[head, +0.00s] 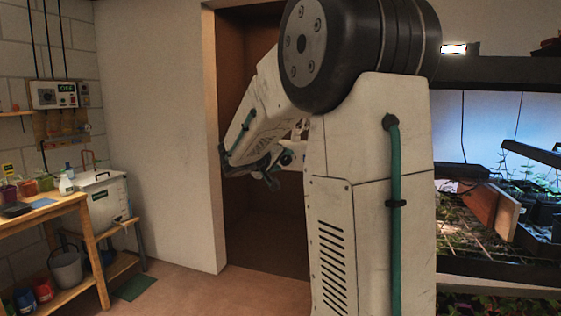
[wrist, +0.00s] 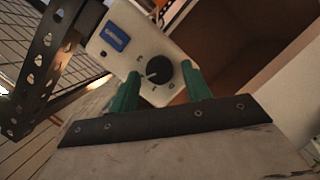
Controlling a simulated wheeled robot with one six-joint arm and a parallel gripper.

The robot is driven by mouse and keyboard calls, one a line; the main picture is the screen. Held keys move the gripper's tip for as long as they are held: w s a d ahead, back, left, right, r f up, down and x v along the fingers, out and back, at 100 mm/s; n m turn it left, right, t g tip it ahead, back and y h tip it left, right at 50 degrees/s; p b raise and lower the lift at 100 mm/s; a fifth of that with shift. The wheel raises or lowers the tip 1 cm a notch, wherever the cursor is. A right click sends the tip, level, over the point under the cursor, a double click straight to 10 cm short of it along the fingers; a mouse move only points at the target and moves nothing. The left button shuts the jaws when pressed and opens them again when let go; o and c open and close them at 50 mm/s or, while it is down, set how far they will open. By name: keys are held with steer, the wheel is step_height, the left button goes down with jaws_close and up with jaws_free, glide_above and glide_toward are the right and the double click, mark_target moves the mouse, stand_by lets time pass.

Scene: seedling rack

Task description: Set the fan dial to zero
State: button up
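A round black dial (wrist: 159,70) with a white pointer line sits on a white control box (wrist: 122,58) in the wrist view. The pointer is toward the lower left of the picture. Small marks surround the dial, too blurred to read. A blue label (wrist: 115,37) is on the box; I cannot read it. My gripper (wrist: 162,75) is open, its two green fingers apart with the dial showing between their tips. I cannot tell whether they touch it. In the head view my gripper (head: 270,170) is partly hidden by my arm, and this box does not show.
A perforated dark post (wrist: 45,65) stands beside the box. A wooden doorway recess (head: 265,215) is behind my arm. Another wall box (head: 53,95) with a dial hangs at far left above a wooden bench (head: 75,205). A lit plant rack (head: 490,265) is at right.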

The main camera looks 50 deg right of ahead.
steer(key=c, duration=0.7)
steer(key=shift+c, duration=0.2)
steer(key=n, duration=0.1)
steer(key=n+h, duration=0.1)
steer(key=n, duration=0.1)
steer(key=shift+w+a+f+g, duration=0.1)
steer(key=shift+f+g, duration=0.1)
steer(key=shift+g, duration=0.1)
steer(key=n, duration=0.2)
steer(key=n+h, duration=0.1)
steer(key=n, duration=0.1)
steer(key=shift+f+g+h, duration=0.2)
steer(key=shift+g+h, duration=0.1)
steer(key=n, duration=0.2)
steer(key=n+h, duration=0.1)
steer(key=n, duration=0.3)
steer(key=shift+f+n+t+h, duration=0.3)
steer(key=shift+t+h, duration=0.1)
steer(key=shift+s+f+n+t+h, duration=0.1)
steer(key=shift+n+t+h, duration=0.3)
steer(key=shift+n, duration=1.15)
steer(key=shift+s+f+n+t+h, duration=0.1)
steer(key=shift+n+t, duration=0.5)
steer(key=shift+n, duration=0.95)
steer(key=o, duration=1)
steer(key=shift+r, duration=0.1)
